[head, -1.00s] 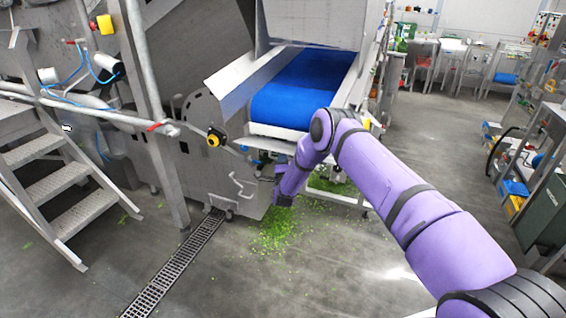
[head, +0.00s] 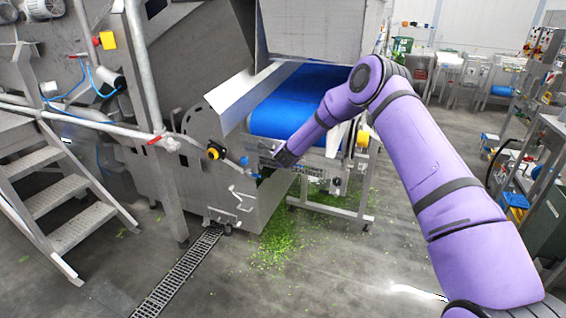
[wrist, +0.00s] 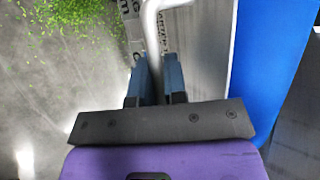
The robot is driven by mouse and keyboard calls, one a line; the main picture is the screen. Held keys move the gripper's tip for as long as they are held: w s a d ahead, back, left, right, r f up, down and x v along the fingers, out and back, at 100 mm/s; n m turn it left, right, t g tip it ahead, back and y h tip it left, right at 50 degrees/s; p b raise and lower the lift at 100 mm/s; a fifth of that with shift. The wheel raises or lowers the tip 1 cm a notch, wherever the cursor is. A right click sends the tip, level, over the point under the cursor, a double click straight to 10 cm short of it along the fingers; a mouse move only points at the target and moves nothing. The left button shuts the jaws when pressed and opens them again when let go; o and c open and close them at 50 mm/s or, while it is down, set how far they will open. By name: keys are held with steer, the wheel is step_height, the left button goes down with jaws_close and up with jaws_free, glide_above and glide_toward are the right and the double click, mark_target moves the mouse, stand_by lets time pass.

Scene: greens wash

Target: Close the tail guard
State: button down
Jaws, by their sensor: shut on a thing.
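My gripper (wrist: 157,82) is shut on a pale bent bar handle (wrist: 152,28) in the wrist view. The handle stands in front of a grey metal panel with dark lettering (wrist: 134,30), which looks like the tail guard. In the head view my gripper (head: 284,157) is just below the near end of the blue conveyor belt (head: 300,103). The grey guard panel (head: 318,166) shows there under the belt end, partly behind my gripper. My forearm hides part of the belt's right side. Whether the guard is fully against the frame cannot be told.
Green leaf scraps (head: 282,238) lie on the floor under the belt end. A metal staircase (head: 45,190) and a floor drain (head: 180,275) are at left. Racks (head: 535,170) stand at right. The floor in front is open.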

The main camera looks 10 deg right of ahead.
steer(key=shift+w+d+r+g+y, duration=0.2)
steer(key=shift+w+d+r+g, duration=0.2)
steer(key=shift+w+r, duration=0.2)
steer(key=shift+w+d+r+g+y, duration=0.2)
steer(key=shift+w+d+r+g, duration=0.1)
steer(key=shift+w+d+r, duration=0.3)
steer(key=shift+w, duration=0.15)
steer(key=c, duration=1.5)
jaws_free()
steer(key=shift+o, duration=0.2)
steer(key=v, duration=1)
steer(key=shift+s+r, duration=0.25)
steer(key=shift+r, duration=0.1)
